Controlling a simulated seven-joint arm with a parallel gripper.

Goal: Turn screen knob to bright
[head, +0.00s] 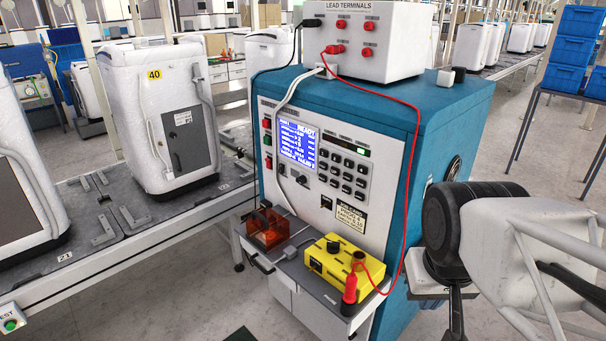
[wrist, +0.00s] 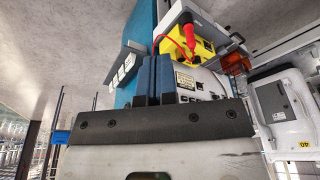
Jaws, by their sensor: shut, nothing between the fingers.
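The screen (head: 298,146) is lit blue with white text, on the pale front panel of a blue test cabinet (head: 450,115). A small dark knob (head: 302,180) shows just below the screen. Its setting is too small to read. My gripper (wrist: 153,60) shows in the wrist view with its two blue-grey fingers close together, shut and empty. It is apart from the knob. In the head view my arm is at the right, beside the cabinet, and I cannot make out the fingers there. The screen and knob cannot be made out in the wrist view.
A yellow box (head: 345,263) with a red plug (head: 350,289) and an orange box (head: 267,229) stand on a shelf before the panel. A red cable (head: 412,160) hangs across the cabinet's front. The white lead terminals box (head: 368,40) is on top. A conveyor (head: 140,235) carries white units at left.

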